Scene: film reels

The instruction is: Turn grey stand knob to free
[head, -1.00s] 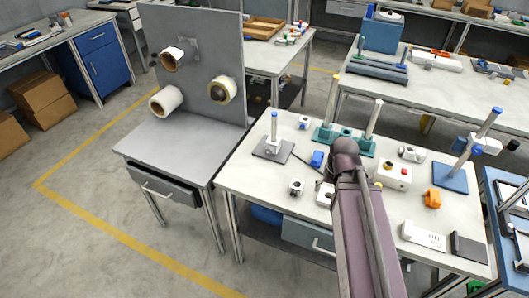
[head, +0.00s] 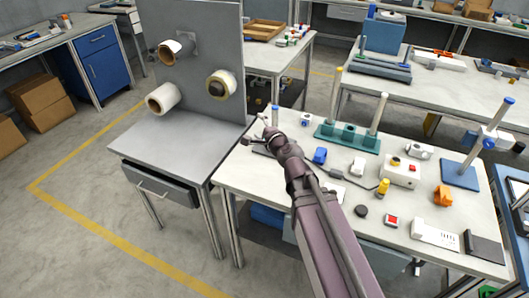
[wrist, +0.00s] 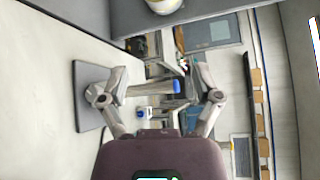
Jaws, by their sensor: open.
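The grey stand has a dark grey base plate (head: 261,152) at the left end of the white table in the head view. Its pole (head: 275,117) stands upright with a blue cap. My gripper (head: 262,132) is over the stand and hides its clamp and knob in the head view. In the wrist view the base plate (wrist: 88,125) lies at left and the pole (wrist: 150,89) runs sideways to the blue cap. My open gripper (wrist: 158,68) has one finger in front of the stand's clamp area, so the knob is not clear. Nothing is held.
The grey bench with an upright panel (head: 200,60) and several reels stands close on the left.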

